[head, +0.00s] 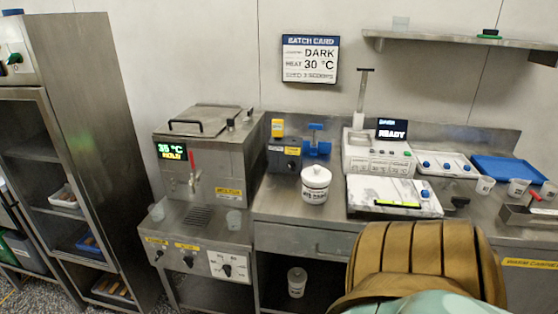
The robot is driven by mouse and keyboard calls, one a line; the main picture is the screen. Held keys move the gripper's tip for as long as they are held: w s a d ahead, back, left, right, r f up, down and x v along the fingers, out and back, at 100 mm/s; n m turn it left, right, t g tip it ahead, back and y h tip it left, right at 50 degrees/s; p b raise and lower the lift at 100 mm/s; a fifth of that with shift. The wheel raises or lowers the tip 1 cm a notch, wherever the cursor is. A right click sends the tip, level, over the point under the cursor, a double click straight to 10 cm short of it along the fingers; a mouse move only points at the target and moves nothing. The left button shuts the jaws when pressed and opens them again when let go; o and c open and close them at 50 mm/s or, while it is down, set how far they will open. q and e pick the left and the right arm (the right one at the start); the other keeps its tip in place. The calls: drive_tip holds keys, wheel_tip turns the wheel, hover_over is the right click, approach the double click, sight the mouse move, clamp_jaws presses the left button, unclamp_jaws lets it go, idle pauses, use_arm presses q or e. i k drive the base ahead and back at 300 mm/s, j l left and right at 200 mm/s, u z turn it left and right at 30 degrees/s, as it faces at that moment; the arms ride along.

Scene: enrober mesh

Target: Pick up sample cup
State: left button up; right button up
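I cannot tell which of these is the sample cup. Neither of my grippers is in view; a gold ridged part of mine covers the lower right.
The tank (205,160) has a tap with a red handle and a display reading 35 °C. A white lidded pot (315,185) stands on the counter, near a white machine (378,152) showing READY. A blue tray (508,169) lies at right; a steel rack (85,150) stands left.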

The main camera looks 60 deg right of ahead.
sight(234, 219)
drive_tip(key=z, duration=1.6)
